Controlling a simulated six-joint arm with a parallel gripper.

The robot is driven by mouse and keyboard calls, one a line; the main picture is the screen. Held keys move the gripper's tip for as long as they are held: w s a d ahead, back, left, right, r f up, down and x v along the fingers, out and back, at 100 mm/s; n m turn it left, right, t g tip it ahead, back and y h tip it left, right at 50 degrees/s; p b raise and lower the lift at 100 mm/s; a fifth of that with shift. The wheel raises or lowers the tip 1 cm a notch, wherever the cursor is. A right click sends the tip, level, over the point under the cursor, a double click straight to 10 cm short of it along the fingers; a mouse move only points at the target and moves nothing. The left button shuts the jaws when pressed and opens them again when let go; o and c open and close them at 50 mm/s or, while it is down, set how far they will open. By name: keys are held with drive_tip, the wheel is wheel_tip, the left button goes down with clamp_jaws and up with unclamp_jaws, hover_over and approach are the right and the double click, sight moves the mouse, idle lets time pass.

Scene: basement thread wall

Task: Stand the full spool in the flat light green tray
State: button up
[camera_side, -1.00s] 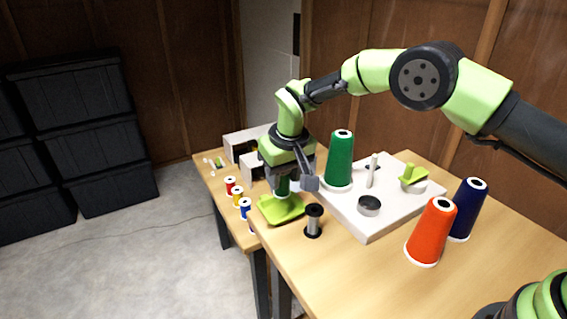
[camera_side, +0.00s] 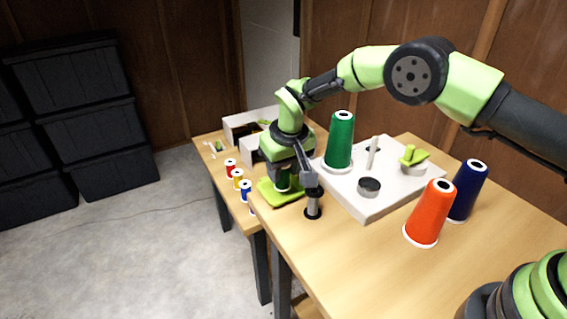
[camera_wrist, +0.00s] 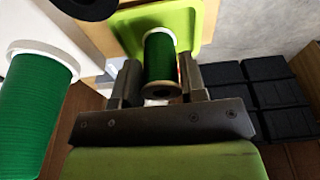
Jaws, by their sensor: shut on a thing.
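My gripper (camera_wrist: 160,80) is shut on the full spool (camera_wrist: 160,55), wound with green thread, with one finger on each side of it in the wrist view. The spool (camera_side: 283,182) shows partly behind a finger in the side view and looks upright. The flat light green tray (camera_side: 268,192) lies on the table directly under it; its rim also shows in the wrist view (camera_wrist: 196,12). The spool's lower end is over the tray floor, very close to it. I cannot tell whether it touches.
A black empty spool (camera_side: 313,205) stands right beside the tray, close to my gripper. A white board (camera_side: 362,206) with a large green cone (camera_side: 340,143) is behind it. Orange (camera_side: 431,213) and navy (camera_side: 468,190) cones stand right. Small spools (camera_side: 238,180) stand on the left table.

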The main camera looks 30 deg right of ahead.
drive_tip(key=shift+f, duration=0.95)
drive_tip(key=o, duration=0.8)
drive_tip(key=shift+r, duration=3.5)
